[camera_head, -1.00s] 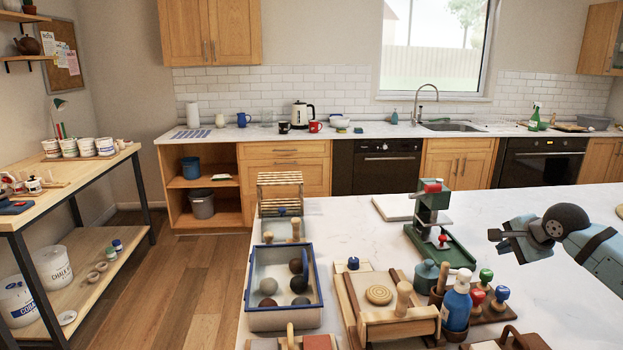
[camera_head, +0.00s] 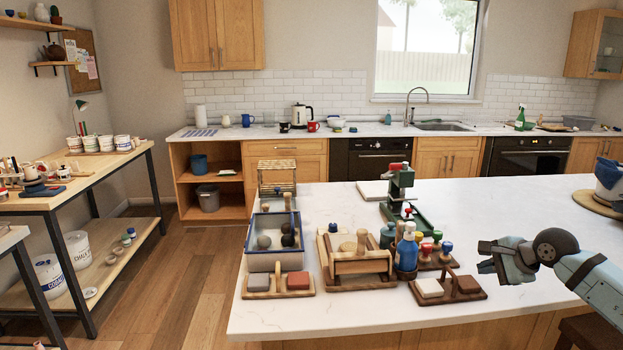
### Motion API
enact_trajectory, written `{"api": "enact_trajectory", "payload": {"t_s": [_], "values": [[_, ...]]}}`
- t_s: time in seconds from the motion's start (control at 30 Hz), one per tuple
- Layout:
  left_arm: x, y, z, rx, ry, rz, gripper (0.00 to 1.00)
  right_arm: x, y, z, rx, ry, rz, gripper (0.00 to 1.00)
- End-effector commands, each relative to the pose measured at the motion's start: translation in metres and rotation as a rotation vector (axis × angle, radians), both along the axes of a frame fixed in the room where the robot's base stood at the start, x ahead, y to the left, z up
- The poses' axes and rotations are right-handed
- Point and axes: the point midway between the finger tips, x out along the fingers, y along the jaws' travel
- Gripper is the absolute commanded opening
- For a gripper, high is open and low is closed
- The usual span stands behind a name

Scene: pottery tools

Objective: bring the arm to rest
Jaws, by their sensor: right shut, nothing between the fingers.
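My right gripper (camera_head: 486,257) comes in from the right on a light blue arm. It is shut and empty, and its fingertips point left. It is above the right part of the white island worktop (camera_head: 530,206), clear of the tools. The nearest items to its left are a wooden holder with two blocks (camera_head: 447,287) and several coloured-knob stamps (camera_head: 436,248). My left gripper is not in the head view.
A blue-rimmed tray of balls (camera_head: 273,240), a wooden press frame (camera_head: 356,262), a blue bottle (camera_head: 406,250) and a green press (camera_head: 400,190) stand on the island. A pot on a round board (camera_head: 600,190) is at the right edge. The worktop between is free.

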Motion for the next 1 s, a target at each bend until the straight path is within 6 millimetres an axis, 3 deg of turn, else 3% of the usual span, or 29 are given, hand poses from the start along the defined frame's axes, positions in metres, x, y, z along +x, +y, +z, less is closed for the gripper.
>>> {"api": "enact_trajectory", "payload": {"t_s": [0.03, 0.17, 0.3, 0.4, 0.57, 0.7, 0.73, 0.8, 1.0], "values": [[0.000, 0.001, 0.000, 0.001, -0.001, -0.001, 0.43, -0.007, 0.025, -0.015, 0.109, 0.024, 0.005, 0.00], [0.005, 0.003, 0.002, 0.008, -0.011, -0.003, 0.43, -0.034, 0.092, -0.047, 0.470, 0.123, -0.013, 0.00], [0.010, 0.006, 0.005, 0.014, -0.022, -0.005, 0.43, -0.079, 0.166, -0.073, 1.016, 0.335, -0.122, 0.00], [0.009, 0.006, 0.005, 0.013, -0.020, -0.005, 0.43, -0.110, 0.198, -0.086, 1.428, 0.539, -0.270, 0.00], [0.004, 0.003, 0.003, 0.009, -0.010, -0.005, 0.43, -0.153, 0.213, -0.115, 2.050, 0.903, -0.616, 0.00], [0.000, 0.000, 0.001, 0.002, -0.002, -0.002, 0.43, -0.195, 0.206, -0.161, 2.540, 1.229, -1.035, 0.00], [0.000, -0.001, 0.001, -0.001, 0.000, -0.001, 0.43, -0.206, 0.204, -0.172, -2.628, -1.291, 1.132, 0.00], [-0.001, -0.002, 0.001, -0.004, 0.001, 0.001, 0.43, -0.230, 0.201, -0.199, -2.332, -1.179, 1.130, 0.00], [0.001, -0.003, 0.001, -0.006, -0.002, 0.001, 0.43, -0.300, 0.202, -0.258, -1.709, -0.902, 1.075, 0.00]]}}
